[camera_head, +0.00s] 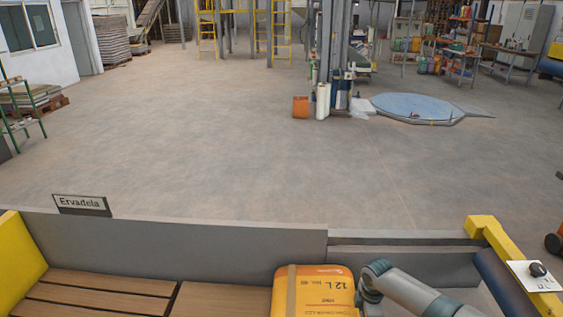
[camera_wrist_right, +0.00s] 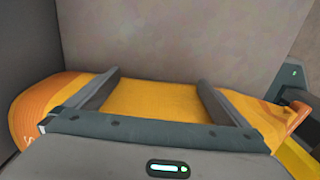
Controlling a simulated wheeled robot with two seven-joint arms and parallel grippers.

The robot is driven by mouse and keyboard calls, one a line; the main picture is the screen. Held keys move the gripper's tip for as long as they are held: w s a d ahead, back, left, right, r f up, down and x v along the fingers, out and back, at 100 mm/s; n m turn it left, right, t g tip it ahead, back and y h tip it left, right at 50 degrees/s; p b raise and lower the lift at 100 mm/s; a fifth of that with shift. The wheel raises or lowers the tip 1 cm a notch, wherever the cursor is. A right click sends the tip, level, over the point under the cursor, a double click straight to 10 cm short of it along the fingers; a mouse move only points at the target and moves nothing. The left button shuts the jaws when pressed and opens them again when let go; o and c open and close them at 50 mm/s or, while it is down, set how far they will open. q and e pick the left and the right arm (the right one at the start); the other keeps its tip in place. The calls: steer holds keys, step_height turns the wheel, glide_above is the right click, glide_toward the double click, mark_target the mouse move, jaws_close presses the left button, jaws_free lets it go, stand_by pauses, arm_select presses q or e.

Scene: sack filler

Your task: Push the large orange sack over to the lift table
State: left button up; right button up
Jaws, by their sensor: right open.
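The large orange sack (camera_head: 312,292) stands at the bottom middle of the head view, with a tan band down its front and dark print. Its lower part is cut off by the frame. My right arm comes in from the right and reaches the sack's right side. In the right wrist view my right gripper (camera_wrist_right: 158,82) is open, its two fingers spread over the orange sack (camera_wrist_right: 150,100). Whether they touch it I cannot tell. My left gripper is not in view. I cannot tell for sure which surface is the lift table.
A slatted wooden deck (camera_head: 110,283) lies left of the sack, with a yellow end panel (camera_head: 20,262). A grey rail (camera_head: 180,240) with a sign runs behind. At right is a yellow bar (camera_head: 505,255). The floor beyond is open, with a blue round platform (camera_head: 412,106) farther off.

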steer(key=a, duration=0.6)
steer(key=shift+w+r, duration=0.1)
steer(key=shift+w, duration=0.05)
steer(key=shift+w+a+b, duration=0.15)
steer(key=shift+a+b, duration=0.15)
steer(key=shift+a, duration=2.5)
